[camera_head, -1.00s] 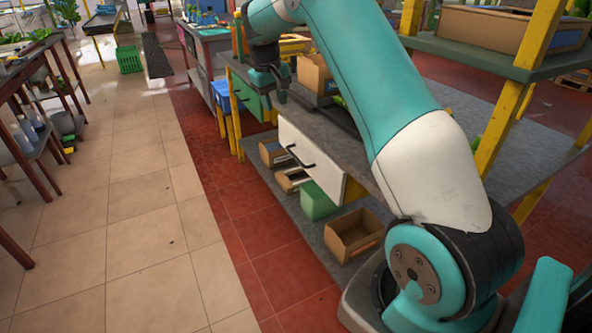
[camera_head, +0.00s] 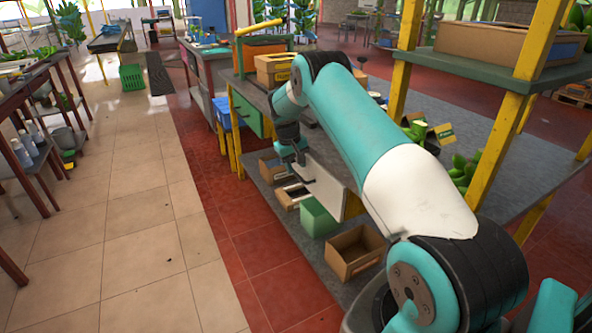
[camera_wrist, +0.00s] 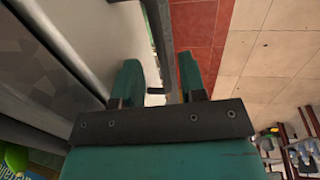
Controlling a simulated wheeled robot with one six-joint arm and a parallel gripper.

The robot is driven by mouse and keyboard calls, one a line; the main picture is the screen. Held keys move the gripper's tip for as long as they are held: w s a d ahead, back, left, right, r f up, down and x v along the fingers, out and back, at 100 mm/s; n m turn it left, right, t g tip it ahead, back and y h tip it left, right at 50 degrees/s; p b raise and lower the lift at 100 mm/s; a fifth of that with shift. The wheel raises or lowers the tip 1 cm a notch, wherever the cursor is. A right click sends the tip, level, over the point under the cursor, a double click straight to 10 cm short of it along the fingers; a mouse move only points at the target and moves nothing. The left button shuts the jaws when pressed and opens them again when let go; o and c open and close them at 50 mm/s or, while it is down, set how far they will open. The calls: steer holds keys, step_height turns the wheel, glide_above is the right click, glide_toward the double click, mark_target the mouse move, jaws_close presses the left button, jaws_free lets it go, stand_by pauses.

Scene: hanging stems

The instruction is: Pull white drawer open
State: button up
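The white drawer (camera_head: 328,188) is under the grey worktop, its front partly hidden by my arm in the head view. In the wrist view its pale front (camera_wrist: 88,35) fills the upper left. My gripper (camera_head: 297,162) is low in front of the drawer, pointing down. In the wrist view my gripper (camera_wrist: 162,75) has its two green fingers apart. A small dark piece, seemingly the drawer handle (camera_wrist: 155,91), shows between the fingers. I cannot tell whether they touch it.
A green drawer (camera_head: 246,113) is farther along the same bench. An open cardboard box (camera_head: 355,252) and a green bin (camera_head: 318,216) stand on the lower shelf. Yellow posts rise at right. The tiled floor (camera_head: 140,220) at left is clear.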

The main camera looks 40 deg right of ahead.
steer(key=shift+d+f, duration=0.25)
steer(key=shift+f, duration=0.95)
jaws_close()
steer(key=shift+s, duration=0.1)
